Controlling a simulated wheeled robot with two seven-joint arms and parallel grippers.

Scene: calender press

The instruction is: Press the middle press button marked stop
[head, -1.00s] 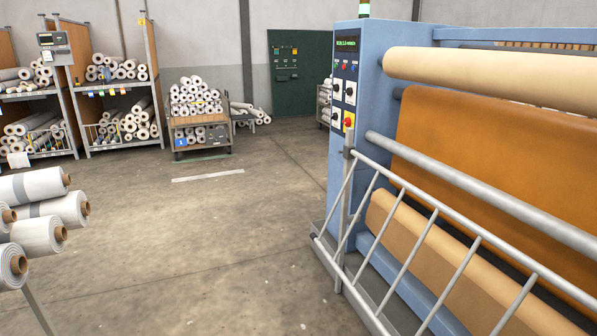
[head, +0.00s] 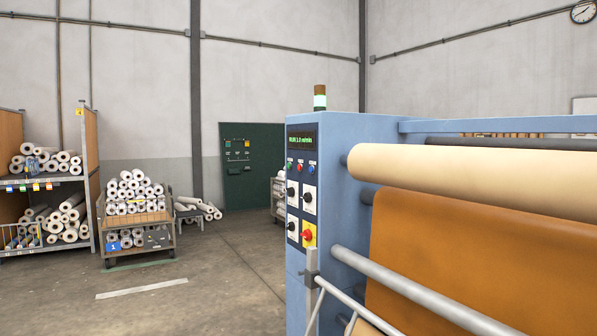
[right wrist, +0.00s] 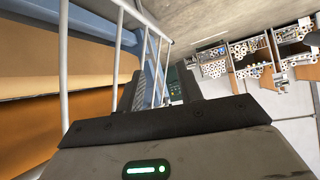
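The blue press cabinet (head: 345,140) stands right of centre in the head view, with a narrow control panel on its left face. Below a green-lit display (head: 302,140) is a row of small buttons. The middle one, the stop button (head: 300,167), looks red, between a green and a blue one; its marking is too small to read. My right gripper (right wrist: 162,85) shows only in the right wrist view. My left gripper is not in view.
Black knobs and a red knob on a yellow plate (head: 309,234) sit below the buttons. A slanted metal railing (head: 352,306) runs along the press front near its rollers (head: 470,175). A cart of rolls (head: 137,218) stands back left. The floor (head: 215,275) left of the press is clear.

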